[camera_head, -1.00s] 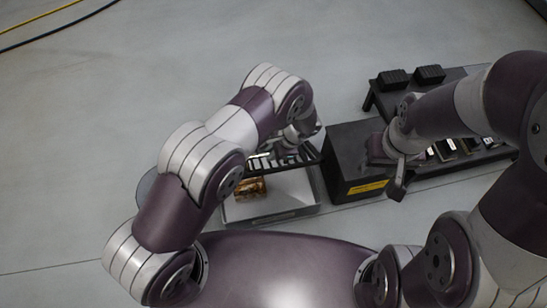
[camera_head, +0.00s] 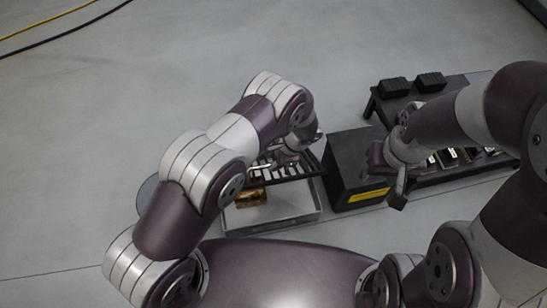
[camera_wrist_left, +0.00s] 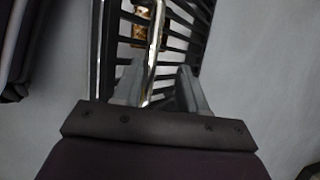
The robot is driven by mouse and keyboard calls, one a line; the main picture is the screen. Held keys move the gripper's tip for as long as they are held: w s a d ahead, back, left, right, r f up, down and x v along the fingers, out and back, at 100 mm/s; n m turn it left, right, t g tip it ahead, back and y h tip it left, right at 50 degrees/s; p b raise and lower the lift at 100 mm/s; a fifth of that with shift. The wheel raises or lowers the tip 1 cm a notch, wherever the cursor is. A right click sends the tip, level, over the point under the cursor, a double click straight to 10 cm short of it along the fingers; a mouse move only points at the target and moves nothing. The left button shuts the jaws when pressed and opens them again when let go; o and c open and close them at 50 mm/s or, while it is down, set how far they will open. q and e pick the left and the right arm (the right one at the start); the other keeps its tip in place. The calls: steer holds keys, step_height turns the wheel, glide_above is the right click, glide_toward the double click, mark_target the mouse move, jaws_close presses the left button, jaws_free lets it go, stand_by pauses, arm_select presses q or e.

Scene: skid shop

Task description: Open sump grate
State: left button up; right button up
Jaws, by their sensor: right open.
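The sump box (camera_head: 270,224) is a pale open tray low in the middle of the head view. Its black slatted grate (camera_head: 318,172) lies over the back part, partly hidden by my left arm, and it also shows in the left wrist view (camera_wrist_left: 190,42). A bright metal handle bar (camera_head: 260,168) shows by the grate. In the left wrist view the bar (camera_wrist_left: 153,50) runs between the apart fingers of my left gripper (camera_wrist_left: 158,85), nearer the left finger. Whether they grip it is unclear.
A brown and gold block (camera_head: 250,197) shows inside the sump box. A black box with a yellow label (camera_head: 366,193) stands right of it. A low black rack (camera_head: 460,88) with dark blocks is at the back right.

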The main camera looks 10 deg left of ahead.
arm_select(q)
steer(key=p+v, duration=0.4)
steer(key=v, duration=0.8)
steer(key=shift+r+p, duration=0.3)
steer(key=shift+p, duration=0.1)
steer(key=shift+d, duration=0.1)
